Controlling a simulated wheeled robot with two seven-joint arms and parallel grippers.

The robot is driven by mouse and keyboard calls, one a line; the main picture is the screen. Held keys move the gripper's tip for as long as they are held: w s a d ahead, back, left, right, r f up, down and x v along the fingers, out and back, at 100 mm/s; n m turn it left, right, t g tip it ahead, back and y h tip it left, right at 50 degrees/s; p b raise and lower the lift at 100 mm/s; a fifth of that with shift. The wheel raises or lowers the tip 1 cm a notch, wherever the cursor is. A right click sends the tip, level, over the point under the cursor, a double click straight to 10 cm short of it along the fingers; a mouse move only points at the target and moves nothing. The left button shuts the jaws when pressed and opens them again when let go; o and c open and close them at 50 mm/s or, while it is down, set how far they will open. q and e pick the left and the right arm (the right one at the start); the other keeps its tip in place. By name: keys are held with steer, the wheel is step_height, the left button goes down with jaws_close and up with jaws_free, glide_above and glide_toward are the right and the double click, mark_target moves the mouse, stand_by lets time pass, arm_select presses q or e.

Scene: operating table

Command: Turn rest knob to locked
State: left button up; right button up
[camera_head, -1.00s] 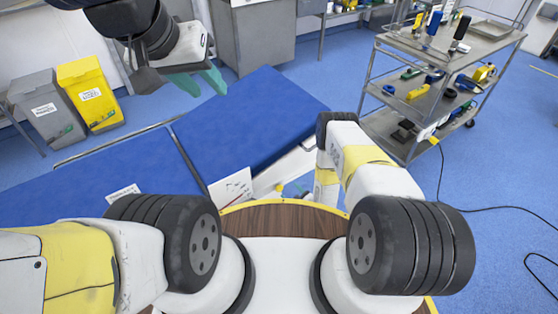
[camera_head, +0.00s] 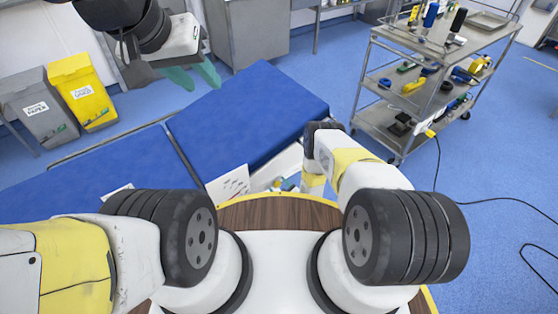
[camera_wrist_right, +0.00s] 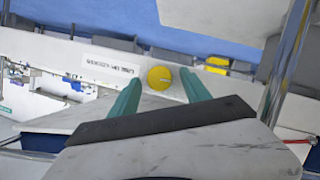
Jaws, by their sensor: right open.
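A round yellow knob (camera_wrist_right: 160,78) with a pale line across it sits on a white panel (camera_wrist_right: 62,50) in the right wrist view. A printed label (camera_wrist_right: 113,69) is to its left; its text is too small to read surely. My right gripper (camera_wrist_right: 159,84) is open, its teal fingers on either side of the knob in the picture. I cannot tell whether they reach around it; no contact shows. In the head view the knob cannot be made out below the blue operating table (camera_head: 250,110). My left gripper (camera_head: 198,78) is open and empty above the table's far side.
A steel trolley (camera_head: 400,62) with tools stands right of the table, close to my right arm. A grey bin (camera_head: 38,105) and a yellow bin (camera_head: 84,90) stand at the left. A cable (camera_head: 485,201) lies on the blue floor at the right.

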jaws_close()
stand_by(0.3)
steer(key=m, duration=0.1)
steer(key=m+g+y, duration=0.1)
steer(key=shift+d+m, duration=0.25)
steer(key=shift+m, duration=0.15)
steer(key=m+y, duration=0.1)
steer(key=m+g+y, duration=0.1)
steer(key=m, duration=0.1)
steer(key=shift+w+d+g, duration=0.15)
steer(key=shift+w+g, duration=0.05)
steer(key=shift+g, duration=0.1)
steer(key=m+y, duration=0.2)
steer(key=m, duration=0.1)
steer(key=shift+d+f+g, duration=0.1)
steer(key=shift+f+g, duration=0.05)
steer(key=shift+g, duration=0.25)
steer(key=shift+w+d+f+m+y, duration=0.1)
steer(key=shift+m+y, duration=0.4)
steer(key=shift+m, duration=0.4)
steer(key=shift+w+m+y, duration=0.1)
steer(key=shift+m+y, duration=0.4)
steer(key=shift+m, duration=0.4)
